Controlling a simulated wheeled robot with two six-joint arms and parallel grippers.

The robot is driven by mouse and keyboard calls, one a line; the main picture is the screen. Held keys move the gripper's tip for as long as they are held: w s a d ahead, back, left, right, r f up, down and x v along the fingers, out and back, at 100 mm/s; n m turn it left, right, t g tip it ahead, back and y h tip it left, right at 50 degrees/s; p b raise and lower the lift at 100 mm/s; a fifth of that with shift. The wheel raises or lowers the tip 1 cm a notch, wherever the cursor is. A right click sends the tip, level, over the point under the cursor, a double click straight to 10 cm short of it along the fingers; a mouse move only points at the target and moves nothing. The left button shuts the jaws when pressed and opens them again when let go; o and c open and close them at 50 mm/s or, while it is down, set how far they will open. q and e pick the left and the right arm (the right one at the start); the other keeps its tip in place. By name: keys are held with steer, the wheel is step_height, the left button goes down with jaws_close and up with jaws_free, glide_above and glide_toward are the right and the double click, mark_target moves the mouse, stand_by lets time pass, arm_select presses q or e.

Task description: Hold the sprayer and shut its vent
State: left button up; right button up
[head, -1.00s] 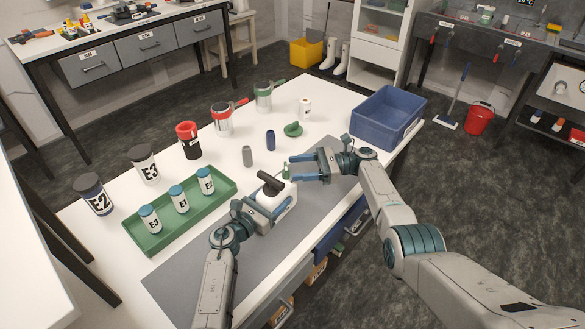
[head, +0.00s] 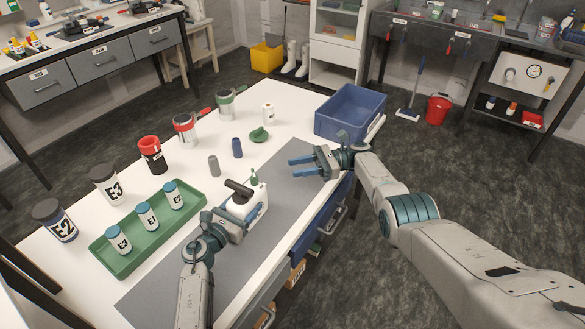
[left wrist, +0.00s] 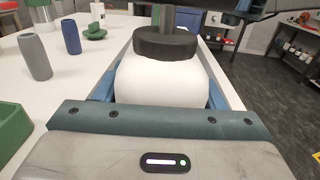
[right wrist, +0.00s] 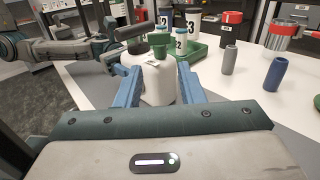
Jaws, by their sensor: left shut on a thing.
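The sprayer (head: 249,210) has a white body, a black top with a bar handle (head: 238,188) and a small green vent piece (head: 254,177). It stands upright at the grey mat's edge. My left gripper (head: 240,217) is shut around its body; in the left wrist view the white body (left wrist: 160,82) fills the space between the fingers. My right gripper (head: 291,167) is open and empty, right of the sprayer and apart from it. In the right wrist view the green vent (right wrist: 160,46) shows above the white body, beyond the fingers. I cannot tell the vent's setting.
A green tray (head: 122,268) with several labelled bottles lies left of my left arm. A grey cylinder (head: 214,165), a blue cylinder (head: 237,148) and a green piece (head: 259,135) stand behind the sprayer. A blue bin (head: 345,123) is at the back right. The mat (head: 270,240) has free room in front.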

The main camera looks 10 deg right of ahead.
steer(key=shift+f+t, duration=0.3)
steer(key=shift+f, duration=0.05)
steer(key=c, duration=0.4)
step_height(320, 180, down, 3)
steer(key=n+t+h, duration=0.1)
steer(key=n+t, duration=0.1)
steer(key=t, duration=0.1)
jaws_close()
steer(key=n+t+h, duration=0.4)
steer(key=n+t, duration=0.3)
steer(key=t, duration=0.2)
glide_toward(267, 184)
steer(key=d+r, duration=0.3)
steer(key=d, duration=0.1)
steer(key=shift+s+a+r+x, duration=0.15)
steer(key=shift+s+a+x, duration=0.15)
steer(key=shift+x, duration=1.9)
steer(key=shift+s+a+r+x, duration=0.15)
steer(key=shift+s+a+x, duration=0.15)
steer(key=shift+x, duration=1.85)
steer(key=shift+s+a+r+x, duration=0.2)
steer(key=shift+s+a+x, duration=0.1)
steer(key=shift+x, duration=1.9)
